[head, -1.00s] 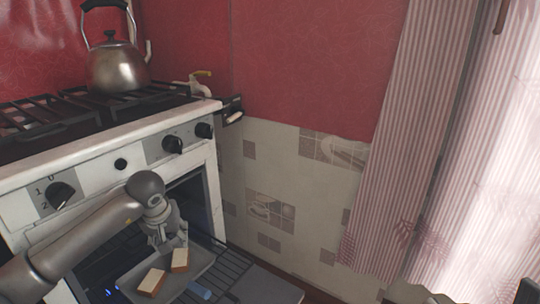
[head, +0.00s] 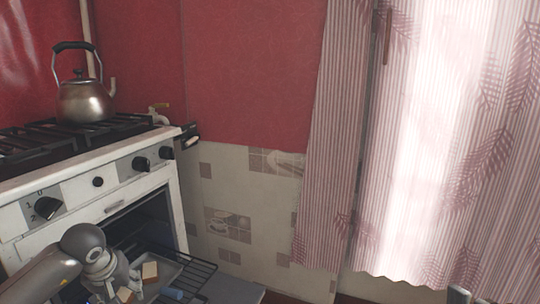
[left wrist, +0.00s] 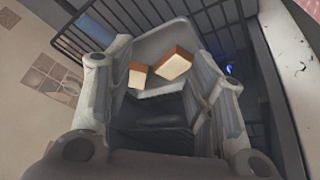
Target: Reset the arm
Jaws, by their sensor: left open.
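My left gripper (head: 118,284) is low at the left of the head view, in front of the open oven. In the left wrist view its two fingers (left wrist: 160,52) stand wide apart with nothing held between them. Beyond them a grey tray (left wrist: 150,45) carries two slices of bread, one on the left (left wrist: 138,75) and one on the right (left wrist: 174,63). In the head view one slice (head: 150,270) shows clearly on the tray (head: 172,270), and the other (head: 125,294) is partly hidden by the gripper. I do not make out my right gripper.
The white stove (head: 80,195) has its oven open, with a dark wire rack (head: 195,272) reaching out. A metal kettle (head: 85,101) stands on the burners. Striped curtains (head: 440,150) hang at the right. A small grey part at the bottom right is unclear.

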